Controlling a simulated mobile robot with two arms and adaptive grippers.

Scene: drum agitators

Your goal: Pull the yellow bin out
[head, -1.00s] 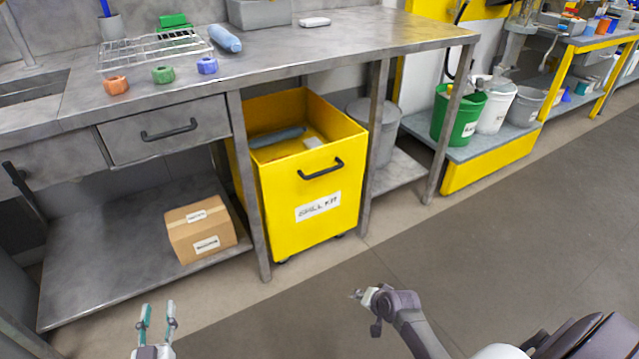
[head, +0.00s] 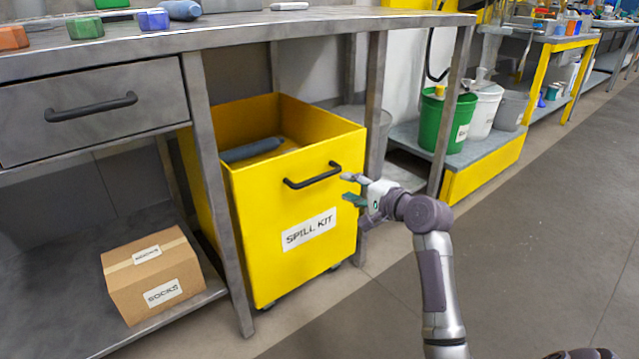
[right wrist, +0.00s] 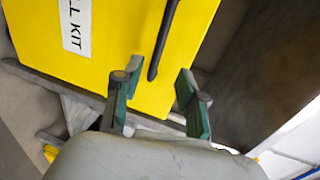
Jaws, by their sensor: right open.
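The yellow bin (head: 280,200) labelled "SPILL KIT" stands under the steel workbench, between its legs. Its black handle (head: 313,176) is on the upper front face. A dark grey roll-like item (head: 252,149) lies inside the bin. My right gripper (head: 350,188) is open, just right of the handle in the head view. In the right wrist view, the handle (right wrist: 163,42) reaches down toward the space between the open fingers (right wrist: 156,98), and the bin's yellow face (right wrist: 115,30) fills the upper part. I cannot see contact. My left gripper is not in view.
The workbench (head: 240,35) overhangs the bin, with a steel leg (head: 218,190) on its left and another on its right. A cardboard box (head: 153,274) sits on the low shelf at left. Green (head: 447,120) and white buckets stand at right. The floor (head: 530,240) in front is clear.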

